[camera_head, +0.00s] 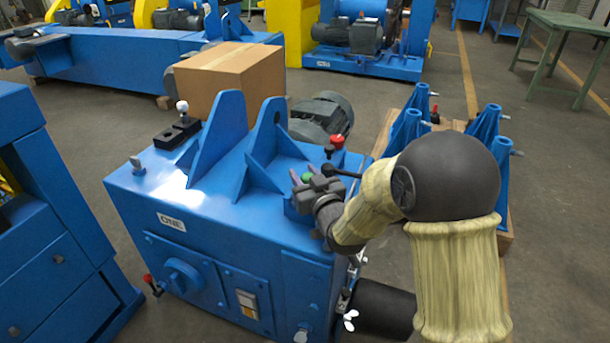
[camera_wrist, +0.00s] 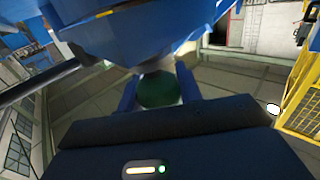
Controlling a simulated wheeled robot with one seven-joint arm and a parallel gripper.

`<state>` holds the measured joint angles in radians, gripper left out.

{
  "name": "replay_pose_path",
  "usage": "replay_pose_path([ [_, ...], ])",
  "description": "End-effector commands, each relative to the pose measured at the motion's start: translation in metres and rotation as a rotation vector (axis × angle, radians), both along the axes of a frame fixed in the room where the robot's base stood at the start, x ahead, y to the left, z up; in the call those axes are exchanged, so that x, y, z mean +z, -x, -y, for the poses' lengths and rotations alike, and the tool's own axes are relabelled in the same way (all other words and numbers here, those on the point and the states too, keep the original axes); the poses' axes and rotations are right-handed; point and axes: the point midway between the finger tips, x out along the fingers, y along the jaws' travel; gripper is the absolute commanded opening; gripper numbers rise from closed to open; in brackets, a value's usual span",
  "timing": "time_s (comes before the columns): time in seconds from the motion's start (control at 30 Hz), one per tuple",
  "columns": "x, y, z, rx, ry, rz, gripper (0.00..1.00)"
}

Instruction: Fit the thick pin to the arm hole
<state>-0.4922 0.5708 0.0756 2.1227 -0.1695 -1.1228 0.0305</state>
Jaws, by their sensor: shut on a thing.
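My gripper (camera_head: 306,182) is at the right end of the blue machine's top, close to the right upright bracket (camera_head: 264,150). In the wrist view its two fingers (camera_wrist: 158,88) are shut on a round green end (camera_wrist: 160,92), which looks like the head of the thick pin. Green also shows between the fingers in the head view (camera_head: 307,177). The pin's shank is hidden. A large blue part (camera_wrist: 150,35) fills the space just beyond the green end. I cannot make out the arm hole, or tell whether the pin is in it.
The left upright bracket (camera_head: 222,135) stands apart from the right one. A cardboard box (camera_head: 230,78), a white-knobbed black block (camera_head: 178,130) and a grey motor (camera_head: 322,115) are farther back.

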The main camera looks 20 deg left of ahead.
Motion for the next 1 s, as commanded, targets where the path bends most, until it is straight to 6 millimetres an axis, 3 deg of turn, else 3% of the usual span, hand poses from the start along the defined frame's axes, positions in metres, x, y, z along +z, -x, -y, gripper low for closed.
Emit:
replay_pose_path([
  [0.57, -0.012, -0.002, 0.002, -0.006, 0.001, 0.002, 0.04],
  [0.6, -0.011, -0.002, 0.002, -0.006, 0.001, 0.002, 0.41],
  [0.7, -0.011, -0.002, 0.003, -0.007, 0.001, 0.002, 0.60],
  [1.0, -0.012, 0.002, -0.002, 0.004, 0.001, -0.002, 0.60],
])
